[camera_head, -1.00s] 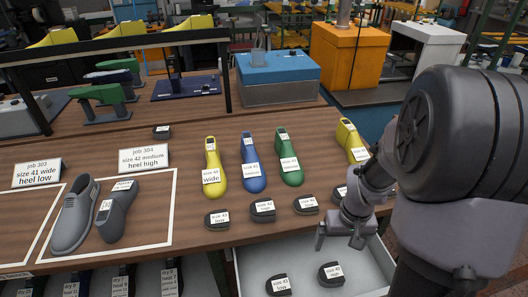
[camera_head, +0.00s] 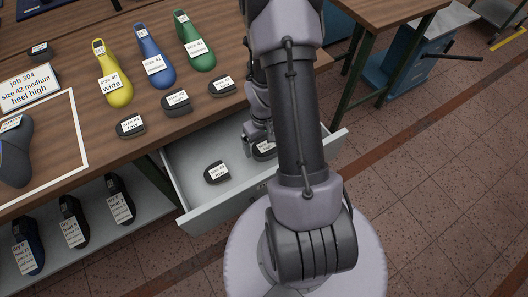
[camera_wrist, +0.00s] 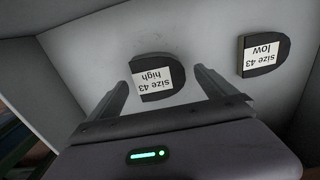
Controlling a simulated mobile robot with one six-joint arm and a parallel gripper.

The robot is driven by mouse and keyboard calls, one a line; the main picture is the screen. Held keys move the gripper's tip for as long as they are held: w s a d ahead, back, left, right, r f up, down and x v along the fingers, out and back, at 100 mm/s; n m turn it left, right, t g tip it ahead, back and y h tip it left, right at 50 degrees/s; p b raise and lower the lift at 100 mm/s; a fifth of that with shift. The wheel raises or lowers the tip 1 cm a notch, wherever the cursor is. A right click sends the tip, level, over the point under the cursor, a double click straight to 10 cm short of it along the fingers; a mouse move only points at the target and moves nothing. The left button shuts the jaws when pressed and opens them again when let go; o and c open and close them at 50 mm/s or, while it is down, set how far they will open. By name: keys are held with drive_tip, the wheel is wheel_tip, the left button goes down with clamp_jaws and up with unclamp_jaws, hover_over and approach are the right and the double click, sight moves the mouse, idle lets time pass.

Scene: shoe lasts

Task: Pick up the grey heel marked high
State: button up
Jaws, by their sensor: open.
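The dark grey heel marked "size 43 high" (camera_wrist: 156,78) lies flat in the open drawer, label up. In the wrist view my gripper (camera_wrist: 163,80) is open, its two fingers to either side of this heel, not closed on it. In the head view the same heel (camera_head: 264,152) shows partly behind my arm. A second dark heel, marked "size 43 low" (camera_wrist: 264,54), lies apart from it, to the right in the wrist view; in the head view it is the heel (camera_head: 216,173) to the left in the drawer. My fingertips are hidden in the head view.
More dark heels (camera_head: 131,126) stand on the bench edge above, before yellow (camera_head: 117,85), blue (camera_head: 153,62) and green (camera_head: 195,50) lasts. Dark shoes stand on a shelf below left.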

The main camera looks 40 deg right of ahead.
wheel_tip(320, 180, down, 3)
drive_tip(key=shift+r, duration=0.25)
drive_tip(key=shift+c, duration=0.8)
drive_tip(key=shift+r, duration=0.1)
drive_tip(key=c, duration=1.4)
